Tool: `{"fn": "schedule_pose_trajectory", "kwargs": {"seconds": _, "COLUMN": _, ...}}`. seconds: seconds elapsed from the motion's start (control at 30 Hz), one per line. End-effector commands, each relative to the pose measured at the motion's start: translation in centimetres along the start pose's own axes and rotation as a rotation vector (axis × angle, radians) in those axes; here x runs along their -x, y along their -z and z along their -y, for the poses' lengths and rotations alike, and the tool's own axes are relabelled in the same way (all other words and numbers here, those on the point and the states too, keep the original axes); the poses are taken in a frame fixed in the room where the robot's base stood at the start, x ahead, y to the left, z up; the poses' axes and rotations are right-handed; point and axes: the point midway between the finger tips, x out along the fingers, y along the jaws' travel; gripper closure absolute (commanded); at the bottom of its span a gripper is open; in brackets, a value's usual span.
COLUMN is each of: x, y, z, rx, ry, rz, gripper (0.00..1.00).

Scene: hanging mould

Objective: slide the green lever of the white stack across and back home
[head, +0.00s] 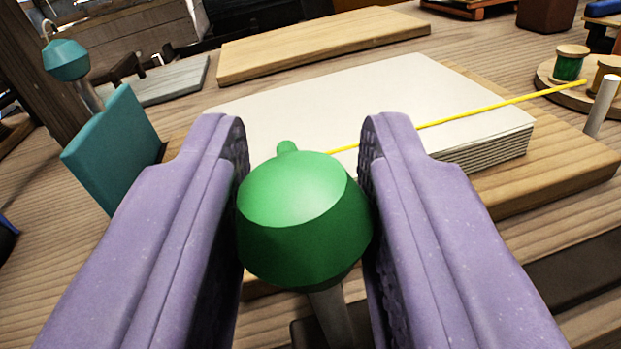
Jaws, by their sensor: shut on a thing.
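The white stack (340,105) of thin sheets lies just beyond, on a wooden board. A yellow line (470,116) runs over the stack from behind the knob towards a grey peg at the right. The stack's near left part is hidden by the knob and fingers.
A teal knob (66,60) on a stem stands by a teal plate (113,148) at the left. Green and brown spools (569,64) stand on a round wooden base at the right, near the grey peg (601,105). A bare board (325,42) lies behind the stack.

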Motion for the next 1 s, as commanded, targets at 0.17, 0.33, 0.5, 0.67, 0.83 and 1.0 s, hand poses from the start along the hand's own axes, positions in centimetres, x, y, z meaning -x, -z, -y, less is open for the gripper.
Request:
{"fn": "schedule_pose_trajectory", "kwargs": {"seconds": 0.17, "x": 0.9, "y": -0.8, "z": 4.6, "rx": -0.001, "ry": 0.005, "rz": -0.001, "gripper": 1.00}}
{"fn": "schedule_pose_trajectory", "kwargs": {"seconds": 0.33, "x": 1.4, "y": -1.3, "z": 7.3, "rx": -0.001, "ry": 0.004, "rz": -0.004, "gripper": 1.00}}
{"fn": "schedule_pose_trajectory", "kwargs": {"seconds": 0.5, "x": 1.6, "y": -1.5, "z": 8.7, "rx": -0.001, "ry": 0.003, "rz": -0.005, "gripper": 1.00}}
{"fn": "schedule_pose_trajectory", "kwargs": {"seconds": 0.67, "x": 1.7, "y": -1.6, "z": 9.0, "rx": -0.001, "ry": 0.002, "rz": -0.006, "gripper": 1.00}}
{"fn": "schedule_pose_trajectory", "kwargs": {"seconds": 0.83, "x": 1.7, "y": -1.6, "z": 9.1, "rx": -0.002, "ry": 0.004, "rz": -0.006, "gripper": 1.00}}
{"fn": "schedule_pose_trajectory", "kwargs": {"seconds": 1.0, "x": 1.7, "y": -1.6, "z": 9.2, "rx": -0.003, "ry": 0.006, "rz": -0.005, "gripper": 0.50}}
